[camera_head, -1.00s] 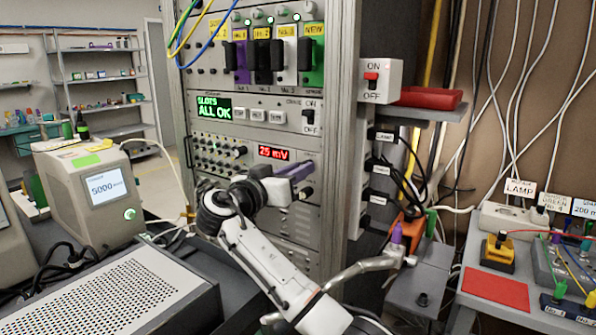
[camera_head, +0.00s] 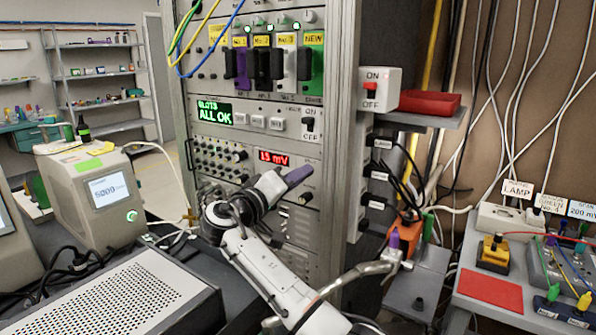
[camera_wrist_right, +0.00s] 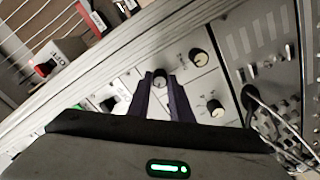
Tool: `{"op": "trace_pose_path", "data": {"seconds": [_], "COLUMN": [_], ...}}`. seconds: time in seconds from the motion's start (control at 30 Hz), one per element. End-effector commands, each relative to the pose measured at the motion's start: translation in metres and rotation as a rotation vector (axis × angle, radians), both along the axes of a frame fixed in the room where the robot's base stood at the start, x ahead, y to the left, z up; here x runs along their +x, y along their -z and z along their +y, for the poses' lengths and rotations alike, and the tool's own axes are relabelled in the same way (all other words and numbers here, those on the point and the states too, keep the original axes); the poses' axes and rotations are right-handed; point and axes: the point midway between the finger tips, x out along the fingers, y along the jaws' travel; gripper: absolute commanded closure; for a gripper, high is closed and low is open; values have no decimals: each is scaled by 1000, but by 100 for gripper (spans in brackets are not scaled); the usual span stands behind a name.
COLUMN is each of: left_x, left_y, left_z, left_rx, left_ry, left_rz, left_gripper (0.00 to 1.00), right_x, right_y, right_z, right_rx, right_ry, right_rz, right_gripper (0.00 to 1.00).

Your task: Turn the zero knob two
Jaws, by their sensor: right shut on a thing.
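The rack panel holds a red readout (camera_head: 273,158) that seems to show 1.5 mV. My right gripper (camera_head: 298,176) reaches the panel just below and right of it, with purple fingers. In the right wrist view, its fingers (camera_wrist_right: 160,82) sit on both sides of a small black-and-white knob (camera_wrist_right: 160,76) and are shut on it. I take this as the zero knob; its label is too blurred to read. Two similar knobs stand nearby, one upper right (camera_wrist_right: 199,57) and one lower right (camera_wrist_right: 215,108). My left gripper is not in view.
Above the readout are a green display (camera_head: 214,113) reading ALL OK and an ON/OFF switch (camera_head: 310,125). Cables hang across the upper rack modules. A red-switch box (camera_head: 380,90) juts out at the rack's right. A perforated grey box (camera_head: 110,300) fills the lower left.

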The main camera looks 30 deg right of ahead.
Motion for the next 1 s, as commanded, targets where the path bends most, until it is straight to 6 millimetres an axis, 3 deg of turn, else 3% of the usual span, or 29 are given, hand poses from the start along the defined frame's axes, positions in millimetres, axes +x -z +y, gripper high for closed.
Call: {"op": "trace_pose_path", "data": {"seconds": [0.33,1.0], "left_x": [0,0], "left_y": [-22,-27], "left_z": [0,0], "left_rx": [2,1], "left_ry": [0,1], "left_rz": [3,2], "left_gripper": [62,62], "right_x": [0,0], "right_y": [-2,0], "right_z": [1,1], "right_rx": [-126,-339], "right_ry": [0,-1], "right_rz": [305,818], "right_gripper": [100,100]}}
